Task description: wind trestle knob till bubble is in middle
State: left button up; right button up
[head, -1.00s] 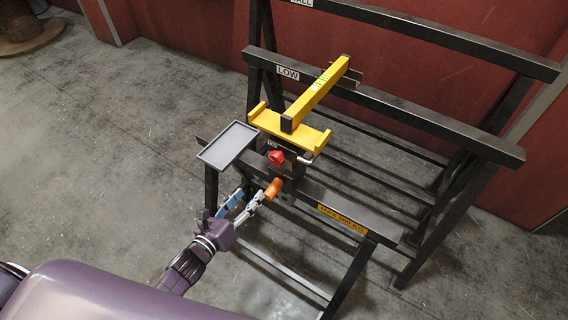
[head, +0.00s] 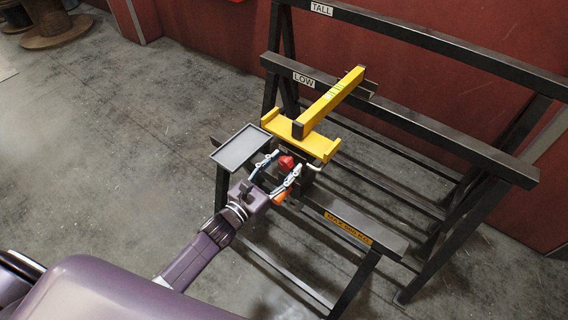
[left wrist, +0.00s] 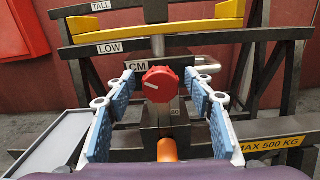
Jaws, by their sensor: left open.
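The red trestle knob (head: 286,162) sits on the dark post below the yellow cradle (head: 290,131). In the left wrist view the knob (left wrist: 160,84) is in the middle, with a white mark on its face. My left gripper (head: 278,166) is open, with one finger on each side of the knob and a gap on both sides in the left wrist view (left wrist: 160,100). A yellow level beam (head: 330,103) lies across the cradle; green marks show on its top, but the bubble is too small to make out. My right gripper is not in view.
An orange part (head: 279,196) sticks out below the knob, close to my left gripper. A grey tray (head: 241,148) is at the left of the low trestle. Black trestle bars marked LOW (head: 304,79) and TALL (head: 322,9) stand behind.

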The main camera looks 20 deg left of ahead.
pick_arm(q)
jog(key=shift+w+d, duration=0.1)
jog(key=shift+c, duration=0.7)
jog(key=c, duration=1)
